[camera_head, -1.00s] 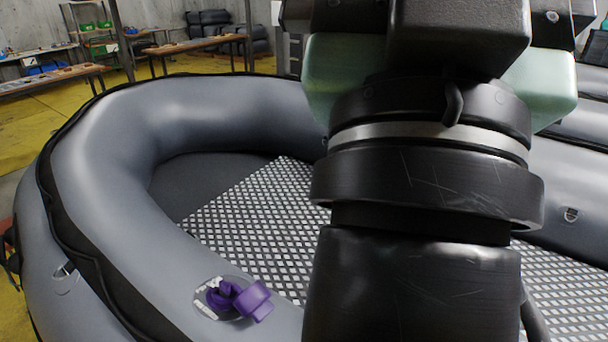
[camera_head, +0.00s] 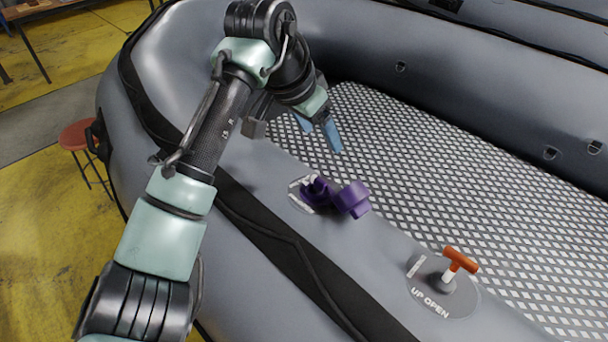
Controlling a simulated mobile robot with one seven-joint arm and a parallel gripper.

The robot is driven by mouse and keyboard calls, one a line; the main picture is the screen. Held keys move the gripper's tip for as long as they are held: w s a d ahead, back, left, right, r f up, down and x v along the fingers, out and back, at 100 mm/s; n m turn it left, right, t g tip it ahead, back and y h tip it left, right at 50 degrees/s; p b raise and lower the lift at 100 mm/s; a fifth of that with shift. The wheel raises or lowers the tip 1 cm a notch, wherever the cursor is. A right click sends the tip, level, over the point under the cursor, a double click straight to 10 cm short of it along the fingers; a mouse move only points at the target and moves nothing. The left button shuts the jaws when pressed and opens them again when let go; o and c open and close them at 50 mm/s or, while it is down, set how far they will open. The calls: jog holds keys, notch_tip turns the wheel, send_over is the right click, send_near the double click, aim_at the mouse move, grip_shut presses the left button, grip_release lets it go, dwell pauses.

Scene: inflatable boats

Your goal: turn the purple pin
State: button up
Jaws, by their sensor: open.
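The purple pin (camera_head: 316,189) sits in a round grey patch with white labels on top of the boat's grey tube. A purple cap-like piece (camera_head: 352,199) sticks out beside it to the right, over the tube. My gripper (camera_head: 319,134) has blue fingers pointing down and is open, with nothing visible between them. It hangs a little behind and above the purple pin, apart from it, over the edge of the patterned floor. My arm reaches up from the lower left and bends over at the top.
An orange T-handle (camera_head: 460,260) stands on a patch marked "UP OPEN" on the same tube (camera_head: 388,255), right of the pin. The patterned boat floor (camera_head: 450,150) is clear. A red stool (camera_head: 80,135) stands at the left on the yellow floor.

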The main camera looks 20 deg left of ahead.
aim_at(318, 180)
jog(key=shift+g, duration=0.5)
jog(key=f+p, duration=0.1)
jog(key=f, duration=0.3)
jog(key=w+f, duration=0.1)
jog(key=f, duration=0.4)
jog(key=w+f+p, duration=0.1)
jog(key=f, duration=0.3)
jog(key=shift+w+a+f+p, duration=0.2)
jog(key=shift+a+f+p, duration=0.1)
jog(key=shift+a, duration=0.1)
grip_shut()
